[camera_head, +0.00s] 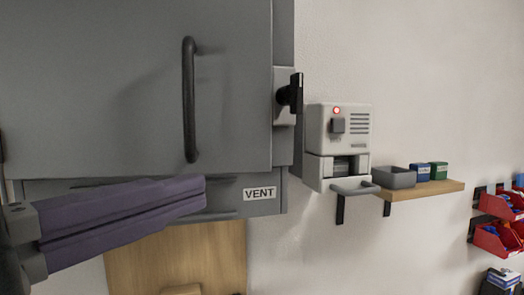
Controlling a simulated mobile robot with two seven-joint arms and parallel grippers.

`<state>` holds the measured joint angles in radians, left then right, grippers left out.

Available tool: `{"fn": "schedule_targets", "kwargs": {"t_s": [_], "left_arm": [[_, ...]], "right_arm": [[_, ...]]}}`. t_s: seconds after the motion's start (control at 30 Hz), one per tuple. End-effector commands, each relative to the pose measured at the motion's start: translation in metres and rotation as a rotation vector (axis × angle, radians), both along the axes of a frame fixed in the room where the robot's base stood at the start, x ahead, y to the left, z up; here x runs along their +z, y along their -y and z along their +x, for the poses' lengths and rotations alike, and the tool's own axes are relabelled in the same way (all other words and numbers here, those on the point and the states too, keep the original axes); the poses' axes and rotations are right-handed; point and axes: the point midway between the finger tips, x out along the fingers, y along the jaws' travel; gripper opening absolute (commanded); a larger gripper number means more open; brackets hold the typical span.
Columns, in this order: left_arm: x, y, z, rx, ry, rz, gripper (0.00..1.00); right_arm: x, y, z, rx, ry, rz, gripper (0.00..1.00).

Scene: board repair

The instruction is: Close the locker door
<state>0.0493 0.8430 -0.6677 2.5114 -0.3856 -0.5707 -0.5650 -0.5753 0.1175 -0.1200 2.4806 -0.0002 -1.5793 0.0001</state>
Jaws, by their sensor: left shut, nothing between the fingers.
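The grey locker door (110,85) fills the upper left, with a long black vertical bar handle (189,100). It lies over the front of the grey locker (283,185), close to its right frame; I cannot tell whether it is fully shut or slightly ajar. A black latch lever (291,93) sits on a light plate just right of the door's edge. My left gripper (203,192) comes in from the left with its purple fingers shut and empty. Its tips show in front of the locker's lower strip, below the handle and left of the VENT label (259,193). My right gripper is not in view.
A grey wall device (338,145) with a red light is right of the locker. Beside it, a wooden shelf (440,188) carries a grey bin (395,177) and blue and green boxes. Red bins (497,240) are at far right. A wooden board (200,255) is below the locker.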

Motion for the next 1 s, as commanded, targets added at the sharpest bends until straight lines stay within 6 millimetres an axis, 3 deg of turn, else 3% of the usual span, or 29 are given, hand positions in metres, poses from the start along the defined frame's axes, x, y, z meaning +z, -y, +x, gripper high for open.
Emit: {"fn": "schedule_targets", "kwargs": {"t_s": [0.27,0.63,0.7,0.87,1.0], "left_arm": [[-0.004,0.012,0.019,0.001,0.006,-0.005,0.00],[-0.007,0.028,0.041,-0.001,0.006,-0.002,0.00],[0.005,0.036,0.055,0.002,-0.006,-0.006,0.00],[0.005,0.054,0.082,0.002,-0.005,-0.004,0.00],[0.004,0.050,0.103,0.006,-0.005,0.000,0.00]], "right_arm": [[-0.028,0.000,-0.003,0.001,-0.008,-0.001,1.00],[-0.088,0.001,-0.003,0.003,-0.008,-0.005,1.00],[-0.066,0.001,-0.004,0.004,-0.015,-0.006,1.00],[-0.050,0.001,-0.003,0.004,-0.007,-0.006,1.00],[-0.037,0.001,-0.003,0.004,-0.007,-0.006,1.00]]}}
